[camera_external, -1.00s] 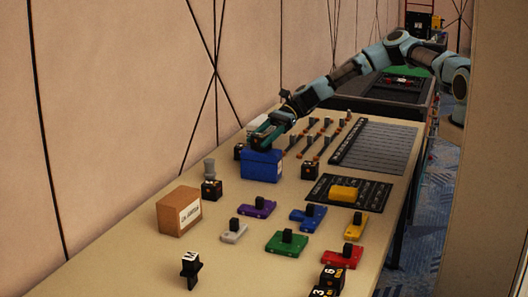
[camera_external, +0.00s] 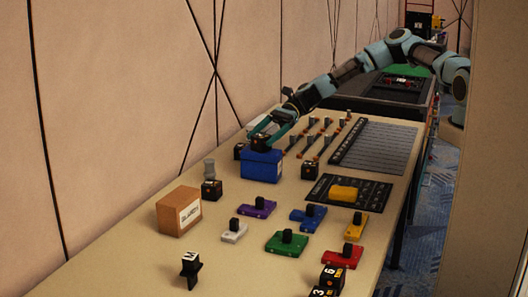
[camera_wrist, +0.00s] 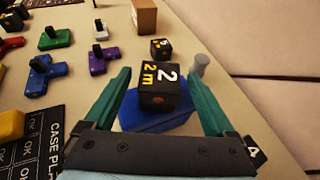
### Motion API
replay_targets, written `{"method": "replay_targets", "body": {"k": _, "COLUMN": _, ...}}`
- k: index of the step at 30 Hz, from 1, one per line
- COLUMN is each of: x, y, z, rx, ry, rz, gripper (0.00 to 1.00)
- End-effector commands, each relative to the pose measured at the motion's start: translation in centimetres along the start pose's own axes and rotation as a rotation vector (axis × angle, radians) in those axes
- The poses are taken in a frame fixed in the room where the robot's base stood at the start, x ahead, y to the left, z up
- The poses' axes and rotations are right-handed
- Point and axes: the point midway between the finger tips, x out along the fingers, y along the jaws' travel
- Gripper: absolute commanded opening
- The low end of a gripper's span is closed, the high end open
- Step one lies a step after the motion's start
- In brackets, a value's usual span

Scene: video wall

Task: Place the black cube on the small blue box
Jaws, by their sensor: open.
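A black cube (camera_external: 261,143) with white and orange markings sits on top of the small blue box (camera_external: 262,168) near the wall side of the table. In the wrist view, the cube (camera_wrist: 160,90) shows a "2" and "2m" and stands on the blue box (camera_wrist: 150,120). My gripper (camera_external: 262,131) is just above the box at the cube. In the wrist view, the open green fingers of my gripper (camera_wrist: 157,80) are on either side of the cube, with visible gaps.
Other black cubes stand close by, one behind the box (camera_external: 239,151) and one to its right (camera_external: 310,169). A cardboard box (camera_external: 178,212) and coloured shape pieces with black knobs lie nearer the camera.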

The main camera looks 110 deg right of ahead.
Motion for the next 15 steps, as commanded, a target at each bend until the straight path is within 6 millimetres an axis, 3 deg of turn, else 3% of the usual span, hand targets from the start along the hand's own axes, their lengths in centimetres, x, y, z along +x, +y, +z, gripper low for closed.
{"method": "replay_targets", "body": {"k": 9, "x": -6.7, "y": -0.1, "z": -0.3, "rx": 0.000, "ry": 0.003, "rz": -0.003, "gripper": 0.89}}
{"method": "replay_targets", "body": {"k": 15, "x": -9.7, "y": 0.0, "z": -0.2, "rx": -0.001, "ry": 0.001, "rz": -0.001, "gripper": 0.89}}
